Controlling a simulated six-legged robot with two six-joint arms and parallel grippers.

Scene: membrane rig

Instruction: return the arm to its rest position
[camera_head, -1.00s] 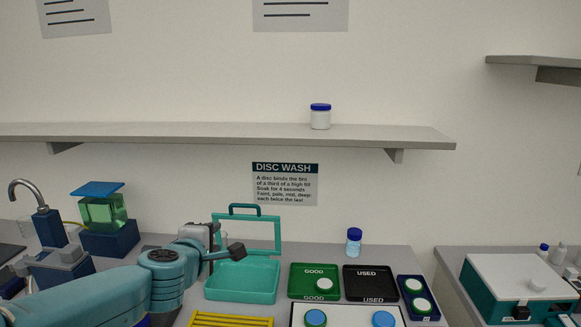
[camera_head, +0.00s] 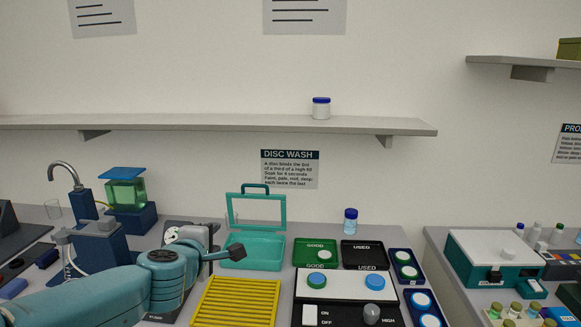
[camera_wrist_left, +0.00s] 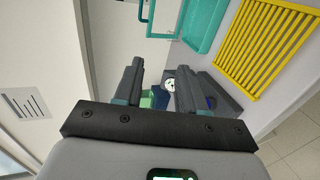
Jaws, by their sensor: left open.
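My left arm comes in from the lower left in the head view, with its left gripper (camera_head: 228,252) above the bench, left of the teal box and behind the yellow rack. In the left wrist view the two dark fingers of the left gripper (camera_wrist_left: 155,85) stand apart with nothing held between them. A device with a round white dial (camera_wrist_left: 170,84) shows beyond the fingers; it is partly hidden by my arm in the head view. My right gripper is not in view.
A teal box with raised lid (camera_head: 256,250) and a yellow slatted rack (camera_head: 237,300) are near my gripper. A blue tap (camera_head: 85,215) stands left.

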